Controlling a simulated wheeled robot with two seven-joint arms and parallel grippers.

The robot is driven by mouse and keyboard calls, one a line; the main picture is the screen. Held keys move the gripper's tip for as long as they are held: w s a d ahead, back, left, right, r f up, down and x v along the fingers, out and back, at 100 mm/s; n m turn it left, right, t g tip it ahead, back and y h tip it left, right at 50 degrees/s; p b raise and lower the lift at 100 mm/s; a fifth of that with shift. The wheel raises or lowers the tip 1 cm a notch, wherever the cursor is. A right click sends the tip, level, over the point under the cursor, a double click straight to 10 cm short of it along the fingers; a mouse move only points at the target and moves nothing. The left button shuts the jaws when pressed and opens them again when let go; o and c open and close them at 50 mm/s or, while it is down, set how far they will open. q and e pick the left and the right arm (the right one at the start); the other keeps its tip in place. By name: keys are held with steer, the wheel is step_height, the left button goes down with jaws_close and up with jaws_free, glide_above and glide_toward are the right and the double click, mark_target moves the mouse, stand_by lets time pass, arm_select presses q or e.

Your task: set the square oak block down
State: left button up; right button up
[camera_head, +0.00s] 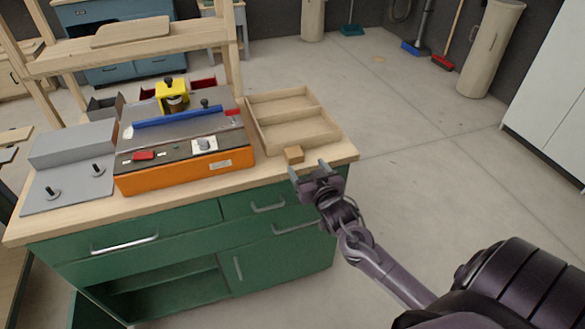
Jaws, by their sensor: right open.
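The square oak block (293,154) is a small light-brown block. It rests on the wooden bench top, just in front of the divided wooden tray (294,119). My right gripper (308,168) is open at the bench's front right edge, its fingers pointing toward the block. The fingertips are close to the block's near side; I cannot tell whether they touch it. My left gripper is not in the view.
A green workbench (190,190) carries an orange machine (185,172) with a blue fence and a yellow guard. A grey plate with two black knobs (68,192) lies at the left. Open concrete floor (430,150) lies to the right.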

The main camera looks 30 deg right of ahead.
mark_target(297, 158)
steer(key=x, duration=0.7)
steer(key=shift+w+a+f+p, duration=0.2)
steer(key=shift+w+a+p, duration=0.1)
steer(key=shift+w+a, duration=0.1)
steer(key=c, duration=1.1)
steer(key=shift+r, duration=0.1)
steer(key=shift+c, duration=0.2)
